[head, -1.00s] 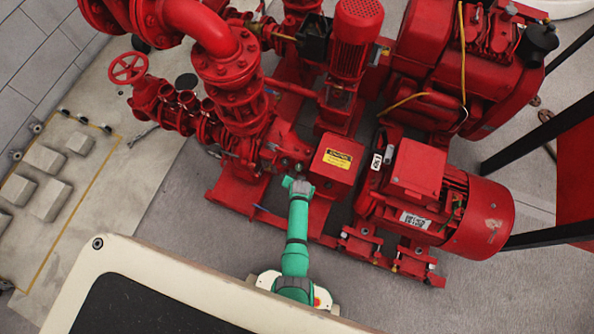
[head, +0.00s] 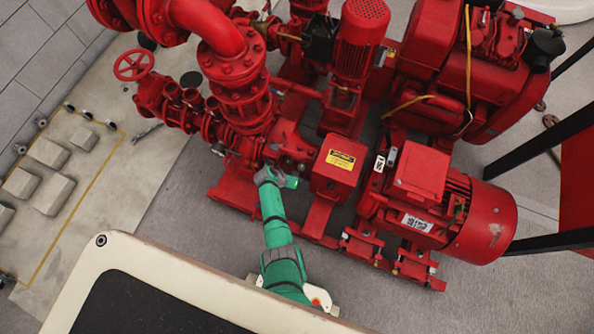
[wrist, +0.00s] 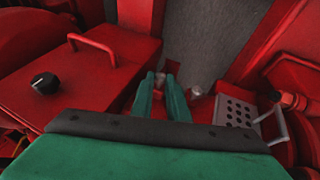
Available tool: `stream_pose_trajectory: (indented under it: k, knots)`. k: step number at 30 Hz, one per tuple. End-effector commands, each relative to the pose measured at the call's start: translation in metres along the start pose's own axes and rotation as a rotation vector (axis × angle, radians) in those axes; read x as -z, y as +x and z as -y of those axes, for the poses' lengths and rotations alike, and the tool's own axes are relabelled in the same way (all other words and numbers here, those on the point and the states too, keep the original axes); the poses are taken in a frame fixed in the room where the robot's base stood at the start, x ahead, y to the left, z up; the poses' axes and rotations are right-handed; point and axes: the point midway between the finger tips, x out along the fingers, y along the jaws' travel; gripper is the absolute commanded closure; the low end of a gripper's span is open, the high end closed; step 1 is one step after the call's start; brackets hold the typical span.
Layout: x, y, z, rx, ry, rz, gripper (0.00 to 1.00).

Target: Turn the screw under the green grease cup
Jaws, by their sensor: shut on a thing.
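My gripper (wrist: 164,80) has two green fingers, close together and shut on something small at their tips. Small pale grey bits show beside the fingertips; I cannot tell whether one is the screw. In the head view my gripper (head: 292,182) is at the front of the red pump, just left of the box with the yellow label (head: 340,160). I cannot make out the green grease cup in either view; my green arm and hand cover part of that area.
In the wrist view, a red cover with a red handle (wrist: 93,48) and a black knob (wrist: 45,83) is on the left. A perforated plate (wrist: 235,112) with a grey handle is on the right. The red motor (head: 440,205) stands right of my arm. Grey floor (head: 190,225) is clear at left.

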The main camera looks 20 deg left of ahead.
Motion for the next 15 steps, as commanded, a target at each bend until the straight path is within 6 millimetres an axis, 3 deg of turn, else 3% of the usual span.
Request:
stream_pose_trajectory:
  k: [15]
  knots:
    - [-0.0028,0.0009,0.0037,-0.125,-0.053,0.004,1.0]
